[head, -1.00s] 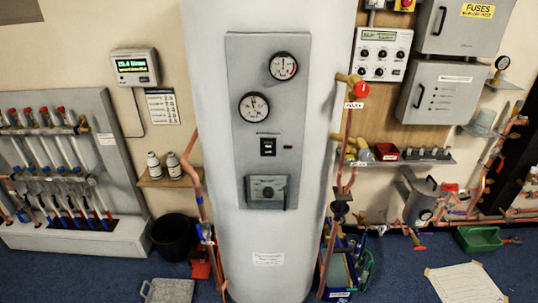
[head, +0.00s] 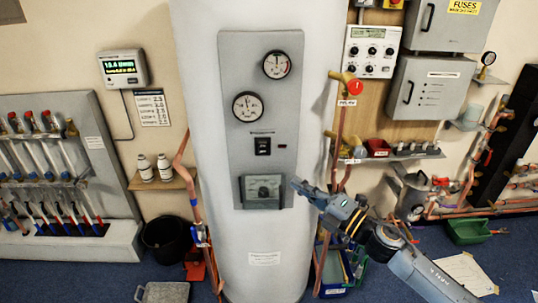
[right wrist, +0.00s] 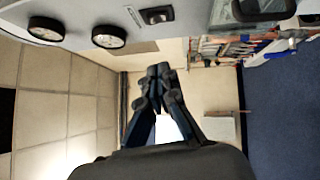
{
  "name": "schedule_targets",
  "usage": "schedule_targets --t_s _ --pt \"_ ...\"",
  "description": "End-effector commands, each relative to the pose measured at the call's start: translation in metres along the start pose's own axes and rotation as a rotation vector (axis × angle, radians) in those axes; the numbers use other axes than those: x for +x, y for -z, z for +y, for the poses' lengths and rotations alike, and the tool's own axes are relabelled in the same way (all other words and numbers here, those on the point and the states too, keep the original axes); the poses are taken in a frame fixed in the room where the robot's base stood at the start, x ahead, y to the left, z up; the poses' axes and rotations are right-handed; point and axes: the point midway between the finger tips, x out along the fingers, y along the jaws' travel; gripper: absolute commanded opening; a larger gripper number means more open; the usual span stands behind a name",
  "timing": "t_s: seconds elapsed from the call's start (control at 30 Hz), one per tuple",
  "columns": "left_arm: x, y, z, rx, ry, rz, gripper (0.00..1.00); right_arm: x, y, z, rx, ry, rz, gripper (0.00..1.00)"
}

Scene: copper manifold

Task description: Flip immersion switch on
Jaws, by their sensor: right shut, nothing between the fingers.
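The immersion switch (head: 263,146) is a small black rocker on the grey panel (head: 232,170) of the white cylinder, below two round gauges. Its on or off position is too small to tell. It also shows at the top of the right wrist view (right wrist: 157,15). My right gripper (head: 297,183) comes in from the lower right, with its tip just right of the panel's lower edge, below and right of the switch and apart from it. In the right wrist view its fingers (right wrist: 158,72) are closed together and empty. My left gripper is not in view.
A grey control box with a dial (head: 262,191) sits on the panel below the switch, left of my gripper. Copper pipes (head: 341,130) with a red-capped valve (head: 355,87) run along the cylinder's right side. The space in front of the panel is clear.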

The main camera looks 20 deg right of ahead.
Motion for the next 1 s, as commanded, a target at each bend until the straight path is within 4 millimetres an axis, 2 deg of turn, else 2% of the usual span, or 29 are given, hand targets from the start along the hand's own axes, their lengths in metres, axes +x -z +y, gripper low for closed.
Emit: schedule_targets --t_s 0.17,0.27,0.37,0.7,1.0 --pt "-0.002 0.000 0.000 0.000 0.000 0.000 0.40 0.003 -0.001 0.001 0.002 -0.001 -0.001 0.00" --pt "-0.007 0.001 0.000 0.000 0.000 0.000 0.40 0.013 -0.001 0.003 0.004 -0.002 -0.003 0.00" --pt "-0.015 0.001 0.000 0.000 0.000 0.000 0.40 0.029 -0.001 0.005 0.002 -0.003 -0.002 0.00" --pt "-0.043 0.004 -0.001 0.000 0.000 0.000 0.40 0.103 -0.001 0.004 0.006 -0.002 -0.002 0.00" --pt "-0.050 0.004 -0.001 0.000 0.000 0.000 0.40 0.126 -0.026 0.000 0.003 0.000 -0.003 0.00"
